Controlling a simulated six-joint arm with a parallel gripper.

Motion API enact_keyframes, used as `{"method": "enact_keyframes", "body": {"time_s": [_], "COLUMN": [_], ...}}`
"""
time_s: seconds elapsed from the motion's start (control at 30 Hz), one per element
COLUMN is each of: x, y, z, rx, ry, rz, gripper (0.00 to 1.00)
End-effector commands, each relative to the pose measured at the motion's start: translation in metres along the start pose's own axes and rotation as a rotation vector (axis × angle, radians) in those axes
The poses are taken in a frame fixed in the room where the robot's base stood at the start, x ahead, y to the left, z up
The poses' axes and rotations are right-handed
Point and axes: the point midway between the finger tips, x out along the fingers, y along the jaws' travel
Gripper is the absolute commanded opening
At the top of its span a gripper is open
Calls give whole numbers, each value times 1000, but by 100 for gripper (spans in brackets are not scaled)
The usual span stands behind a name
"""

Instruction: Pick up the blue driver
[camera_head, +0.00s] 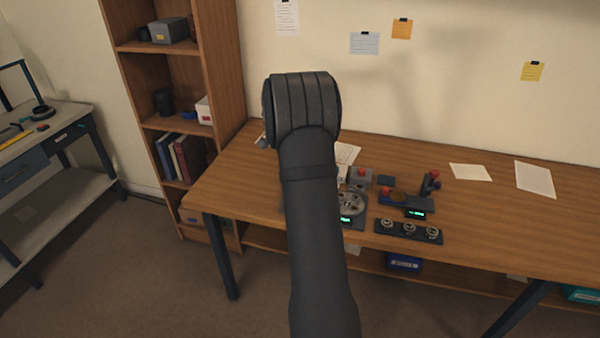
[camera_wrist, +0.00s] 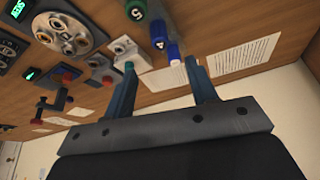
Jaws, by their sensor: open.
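In the wrist view, my gripper (camera_wrist: 160,64) is open, with its two fingers spread apart and nothing held between them. The blue driver (camera_wrist: 158,30) shows just beyond the fingertips, between their lines, over the wooden table; no contact with the fingers shows. A green-topped driver (camera_wrist: 135,9) is up and left of it. How these handles are held up is not clear. In the head view, my arm hides the gripper and the drivers.
The wooden table (camera_head: 240,180) is clear at its left end. A round grey device (camera_head: 351,204), a tray of rings (camera_head: 408,231) and a red-knobbed clamp (camera_head: 431,184) stand right of my arm. Papers lie farther right. A shelf (camera_head: 215,60) stands at the left.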

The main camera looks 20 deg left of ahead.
Motion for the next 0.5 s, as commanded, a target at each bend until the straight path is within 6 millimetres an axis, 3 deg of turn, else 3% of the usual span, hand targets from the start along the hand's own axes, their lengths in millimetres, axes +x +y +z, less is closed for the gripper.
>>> {"method": "enact_keyframes", "body": {"time_s": [0.2, 0.5], "x": [46, 68], "y": [1, 0], "z": [1, 0], "rx": [-1, -1], "ry": [-2, 1], "rz": [2, 0], "gripper": [52, 52]}}
